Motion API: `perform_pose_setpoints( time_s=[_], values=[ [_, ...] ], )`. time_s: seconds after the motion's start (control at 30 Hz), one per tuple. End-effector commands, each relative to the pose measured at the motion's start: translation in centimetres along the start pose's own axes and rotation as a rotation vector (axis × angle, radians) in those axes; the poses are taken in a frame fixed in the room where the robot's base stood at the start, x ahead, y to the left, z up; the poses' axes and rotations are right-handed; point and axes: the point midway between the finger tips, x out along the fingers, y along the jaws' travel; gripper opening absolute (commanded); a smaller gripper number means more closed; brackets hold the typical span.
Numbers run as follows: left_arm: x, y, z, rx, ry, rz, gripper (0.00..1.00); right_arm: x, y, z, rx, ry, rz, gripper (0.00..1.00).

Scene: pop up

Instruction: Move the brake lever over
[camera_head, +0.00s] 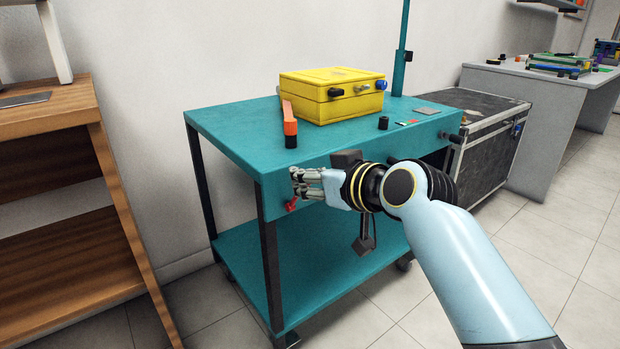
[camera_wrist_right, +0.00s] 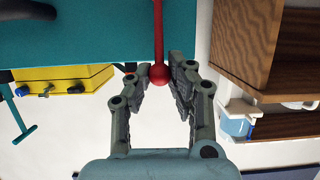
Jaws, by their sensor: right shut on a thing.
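The brake lever is a red rod with a round red knob (camera_wrist_right: 159,74). In the right wrist view it hangs down from the top edge, in front of the teal cart. A small red part of it (camera_head: 291,205) shows in the head view at the cart's front left, just below my fingers. My right gripper (camera_head: 297,184) is at the front face of the cart. In the wrist view its fingers (camera_wrist_right: 158,80) sit on both sides of the knob, shut on it. My left gripper is not in view.
The teal cart (camera_head: 222,122) carries a yellow box (camera_head: 318,101), an orange-and-black tool (camera_head: 290,125) and a small black knob (camera_head: 383,123). A wooden shelf (camera_head: 70,122) stands at left. A black case (camera_head: 487,140) is at right. Tiled floor is open at front.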

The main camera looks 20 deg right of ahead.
Motion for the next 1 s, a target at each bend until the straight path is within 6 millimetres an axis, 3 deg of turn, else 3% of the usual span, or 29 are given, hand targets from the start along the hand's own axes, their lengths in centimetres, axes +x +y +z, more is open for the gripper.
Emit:
perform_pose_setpoints(
  time_s=[0.5, 1.0],
  values=[
    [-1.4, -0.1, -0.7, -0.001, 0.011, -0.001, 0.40, 1.9, 0.1, -2.3, -0.002, 0.007, 0.002, 0.00],
    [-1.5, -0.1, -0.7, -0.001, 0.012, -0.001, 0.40, 2.5, 0.1, -2.5, -0.001, 0.006, 0.002, 0.00]
  ],
)
